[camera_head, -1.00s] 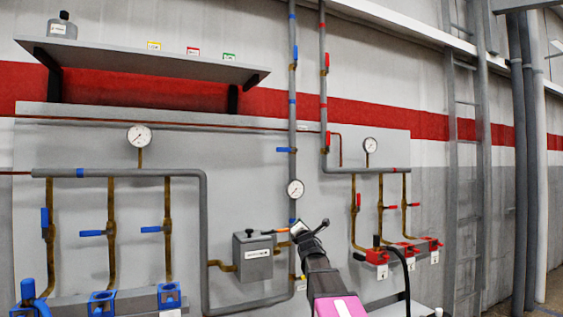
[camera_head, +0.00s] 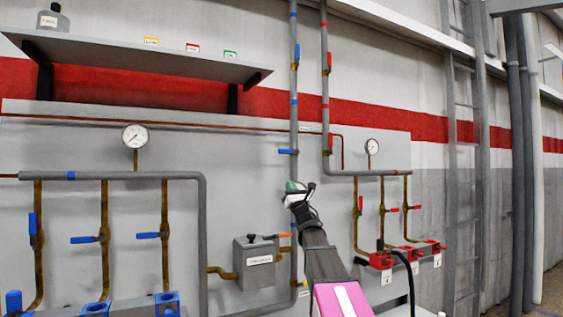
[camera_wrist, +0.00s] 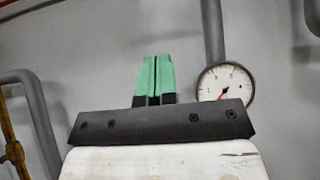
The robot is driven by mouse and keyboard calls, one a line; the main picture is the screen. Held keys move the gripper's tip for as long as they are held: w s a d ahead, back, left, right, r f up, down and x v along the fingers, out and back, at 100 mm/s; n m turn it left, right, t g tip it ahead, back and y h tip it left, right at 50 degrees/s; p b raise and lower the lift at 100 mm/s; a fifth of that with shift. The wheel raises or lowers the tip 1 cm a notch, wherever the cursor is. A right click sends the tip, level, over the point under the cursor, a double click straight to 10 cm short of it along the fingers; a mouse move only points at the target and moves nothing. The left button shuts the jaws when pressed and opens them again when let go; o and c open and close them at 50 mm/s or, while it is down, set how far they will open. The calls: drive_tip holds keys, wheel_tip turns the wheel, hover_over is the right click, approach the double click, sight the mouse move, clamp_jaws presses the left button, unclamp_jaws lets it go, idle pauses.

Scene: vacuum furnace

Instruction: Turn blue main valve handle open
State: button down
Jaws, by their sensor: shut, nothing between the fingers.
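A blue handle (camera_head: 288,151) sits on the grey vertical pipe in the middle of the panel and lies level, across the pipe. It is likely the main valve handle, though no label on it can be read. A second blue handle (camera_head: 297,54) higher on the same pipe lies along it. My gripper (camera_head: 292,187) is just below the level handle in the head view, apart from it. In the wrist view its green fingers (camera_wrist: 155,78) are together and empty. No blue handle shows in the wrist view.
A round gauge (camera_wrist: 226,84) on a pipe is close to the right of my fingers. A grey shelf (camera_head: 130,55) juts out at upper left. A grey box (camera_head: 254,262) is below left of my gripper. Red valves (camera_head: 381,260) are at right.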

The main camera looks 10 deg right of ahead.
sight(289, 151)
drive_tip(key=shift+w, duration=0.1)
drive_tip(key=s+r+x, duration=0.2)
drive_tip(key=x, duration=1)
drive_tip(key=shift+w+d+r, duration=0.25)
drive_tip(key=shift+r, duration=0.1)
drive_tip(key=shift+d+r+m+h, duration=0.1)
drive_tip(key=shift+m+h, duration=0.2)
